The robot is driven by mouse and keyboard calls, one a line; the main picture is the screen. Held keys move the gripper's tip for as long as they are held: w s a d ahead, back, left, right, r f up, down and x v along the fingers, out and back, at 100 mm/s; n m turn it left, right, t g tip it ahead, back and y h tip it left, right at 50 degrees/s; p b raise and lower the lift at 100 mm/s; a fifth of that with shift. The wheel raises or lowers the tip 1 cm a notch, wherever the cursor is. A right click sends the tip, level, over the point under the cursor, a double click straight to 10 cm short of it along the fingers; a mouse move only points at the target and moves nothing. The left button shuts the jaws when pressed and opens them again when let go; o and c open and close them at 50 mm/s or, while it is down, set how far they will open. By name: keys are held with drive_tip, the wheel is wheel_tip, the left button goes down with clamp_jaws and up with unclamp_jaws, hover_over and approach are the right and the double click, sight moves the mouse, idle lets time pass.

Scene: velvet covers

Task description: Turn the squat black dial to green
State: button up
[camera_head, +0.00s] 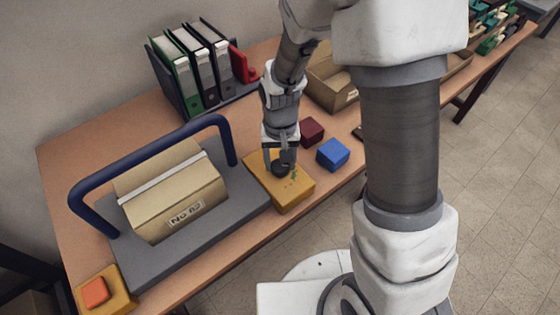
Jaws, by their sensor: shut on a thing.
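The squat black dial (281,169) sits on top of a yellow-orange box (293,197) near the middle of the table. My gripper (280,164) points down over the box and is shut on the dial, with its fingers at the dial's sides. Small green marks show on the box top just right of the dial. They are too small to read, and the dial's pointer cannot be made out. Part of the dial is hidden by the fingers.
Left is a grey platform (190,243) with a blue hoop handle (150,146) over a cardboard box (168,192). A blue cube (333,154) and a dark red cube (312,131) stand close right. Binders (192,65) stand behind. An orange button (95,291) is front left.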

sight(280, 165)
drive_tip(key=shift+m, duration=0.4)
drive_tip(key=o, duration=1.4)
wheel_tip(280, 165, up, 18)
drive_tip(key=shift+f+p, duration=0.25)
drive_tip(key=shift+p, duration=0.8)
